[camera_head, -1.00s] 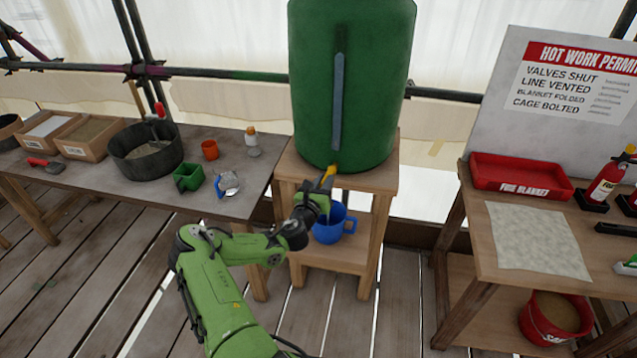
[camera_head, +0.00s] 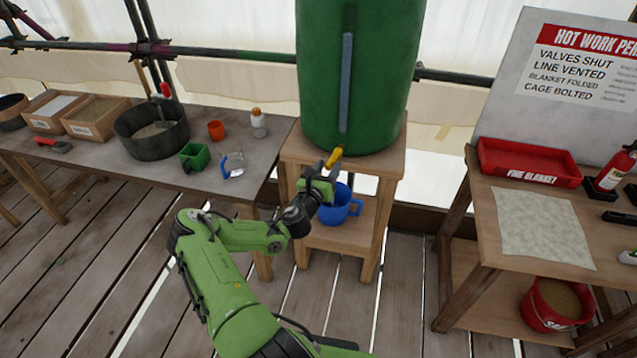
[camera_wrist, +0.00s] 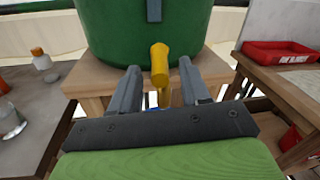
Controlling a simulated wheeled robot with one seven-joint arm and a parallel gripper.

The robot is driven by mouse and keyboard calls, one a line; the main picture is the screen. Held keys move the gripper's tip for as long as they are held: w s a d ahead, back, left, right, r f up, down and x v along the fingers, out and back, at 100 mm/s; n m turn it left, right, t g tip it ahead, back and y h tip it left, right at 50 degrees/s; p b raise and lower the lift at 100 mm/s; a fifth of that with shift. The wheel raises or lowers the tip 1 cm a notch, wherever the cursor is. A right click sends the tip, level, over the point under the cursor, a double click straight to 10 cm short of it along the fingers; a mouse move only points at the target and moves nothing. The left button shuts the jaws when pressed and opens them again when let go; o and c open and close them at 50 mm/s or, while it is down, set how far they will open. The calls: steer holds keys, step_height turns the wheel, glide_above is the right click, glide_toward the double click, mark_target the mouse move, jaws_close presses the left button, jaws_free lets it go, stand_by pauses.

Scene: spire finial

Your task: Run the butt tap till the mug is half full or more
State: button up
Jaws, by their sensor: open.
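The green water butt (camera_head: 358,90) stands on a wooden stand (camera_head: 388,165) and also fills the top of the wrist view (camera_wrist: 120,30). Its yellow tap (camera_head: 335,157) sticks out low on the front. In the wrist view the tap (camera_wrist: 160,62) lies between the fingertips or just beyond them. A blue mug (camera_head: 342,207) stands on the stand's lower shelf below the tap, partly hidden by my gripper. The water level inside it cannot be seen. My gripper (camera_head: 326,177) is open at the tap, with one finger on either side in the wrist view (camera_wrist: 160,85).
The left table holds a dark round tub (camera_head: 150,145), a green scoop (camera_head: 194,157), an orange cup (camera_head: 216,130) and a clear jug with a blue handle (camera_head: 232,166). The right table holds a red fire blanket tray (camera_head: 530,165) and a cloth (camera_head: 540,226). The floor ahead is clear.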

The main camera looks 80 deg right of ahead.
steer(key=v, duration=1.3)
steer(key=shift+a+b, duration=0.35)
steer(key=shift+b, duration=0.05)
